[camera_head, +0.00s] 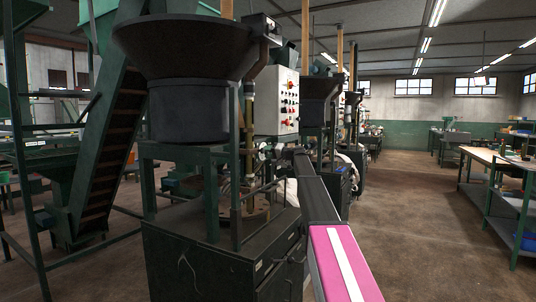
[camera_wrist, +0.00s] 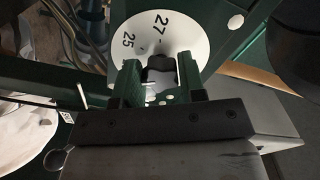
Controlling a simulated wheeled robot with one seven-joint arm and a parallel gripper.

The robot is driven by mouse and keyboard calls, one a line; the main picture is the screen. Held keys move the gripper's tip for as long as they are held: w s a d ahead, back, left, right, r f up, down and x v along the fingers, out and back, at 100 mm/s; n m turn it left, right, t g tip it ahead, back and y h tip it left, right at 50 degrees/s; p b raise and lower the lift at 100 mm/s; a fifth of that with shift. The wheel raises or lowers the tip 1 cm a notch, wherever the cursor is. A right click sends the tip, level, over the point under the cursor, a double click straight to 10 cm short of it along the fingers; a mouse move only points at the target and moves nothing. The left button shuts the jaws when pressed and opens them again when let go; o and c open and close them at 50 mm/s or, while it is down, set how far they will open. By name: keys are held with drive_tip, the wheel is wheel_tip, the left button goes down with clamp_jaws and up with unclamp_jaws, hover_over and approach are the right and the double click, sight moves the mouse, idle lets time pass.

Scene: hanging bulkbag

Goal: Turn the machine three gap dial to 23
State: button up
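In the wrist view a white round dial (camera_wrist: 190,32) shows the black numbers 25 and 27 on its upper left part. Its black centre knob (camera_wrist: 160,66) sits between the two fingers of my gripper (camera_wrist: 160,72). The fingers flank the knob closely and the knob fills the gap between them. The lower part of the dial is hidden behind my gripper. No pointer mark can be made out clearly. In the head view my gripper (camera_head: 269,152) is at the front machine, beside its green frame; the dial is too small to read there.
The front machine has a large black bowl (camera_head: 190,48) and a dark green cabinet (camera_head: 205,258) below. A control panel (camera_head: 284,100) stands behind it. Another black bowl (camera_head: 318,87) is farther back. A workbench (camera_head: 490,156) stands at the right, with open floor (camera_head: 415,215) between.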

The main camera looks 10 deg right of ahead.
drive_tip(key=o, duration=0.4)
drive_tip(key=shift+c, duration=0.2)
drive_tip(key=shift+d, duration=0.1)
drive_tip(key=v, duration=1)
drive_tip(key=shift+s+d, duration=0.25)
